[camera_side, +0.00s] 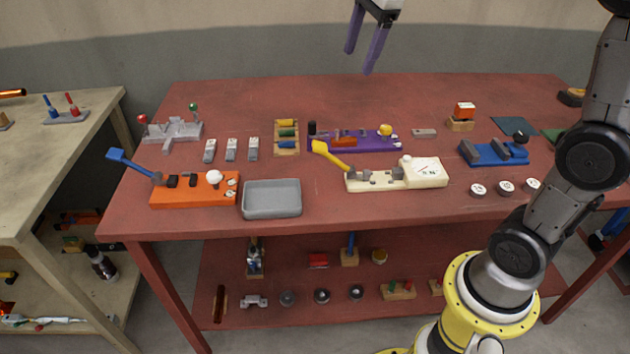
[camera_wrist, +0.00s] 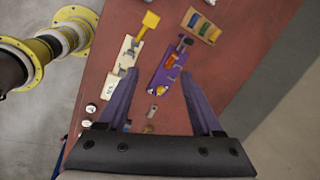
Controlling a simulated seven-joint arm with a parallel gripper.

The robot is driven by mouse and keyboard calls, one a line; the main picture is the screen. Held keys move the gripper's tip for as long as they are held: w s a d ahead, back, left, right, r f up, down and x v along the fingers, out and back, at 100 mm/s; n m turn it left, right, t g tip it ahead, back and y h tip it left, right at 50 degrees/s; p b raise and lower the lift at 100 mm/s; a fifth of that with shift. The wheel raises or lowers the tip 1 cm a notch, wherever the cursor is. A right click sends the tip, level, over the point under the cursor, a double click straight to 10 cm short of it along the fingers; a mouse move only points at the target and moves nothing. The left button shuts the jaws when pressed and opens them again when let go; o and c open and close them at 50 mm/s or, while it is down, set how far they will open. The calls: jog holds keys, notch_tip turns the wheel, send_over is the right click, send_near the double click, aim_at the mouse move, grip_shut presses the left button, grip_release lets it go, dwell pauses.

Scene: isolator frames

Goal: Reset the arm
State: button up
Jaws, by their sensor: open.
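My gripper (camera_side: 366,47) is open and empty, with two purple fingers pointing down, high above the back of the red table (camera_side: 240,105). In the wrist view my gripper (camera_wrist: 158,98) shows its fingers spread wide over the table, with nothing between the tips but the purple base (camera_wrist: 165,75) lying well below. My arm comes in from the right of the side view and reaches up out of the picture.
On the table stand an orange lever base (camera_side: 195,193), a grey tray (camera_side: 272,198), a cream lever base (camera_side: 385,180), a purple base (camera_side: 375,143) and a blue fixture (camera_side: 490,153). A wooden side table (camera_side: 40,150) stands left. The air around the gripper is clear.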

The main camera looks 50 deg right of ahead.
jog(key=s+a+n+t, duration=0.1)
jog(key=s+a+n, duration=0.3)
jog(key=s, duration=0.3)
jog(key=s+a+f+n, duration=0.1)
jog(key=s+f+n, duration=0.4)
jog(key=s+n, duration=0.2)
jog(key=s+a+f+n+t, duration=0.1)
jog(key=s+f+n, duration=0.4)
jog(key=n, duration=0.6)
jog(key=shift+s+a+f+y, duration=0.2)
jog(key=shift+s+a+y, duration=0.15)
jog(key=shift+s, duration=0.7)
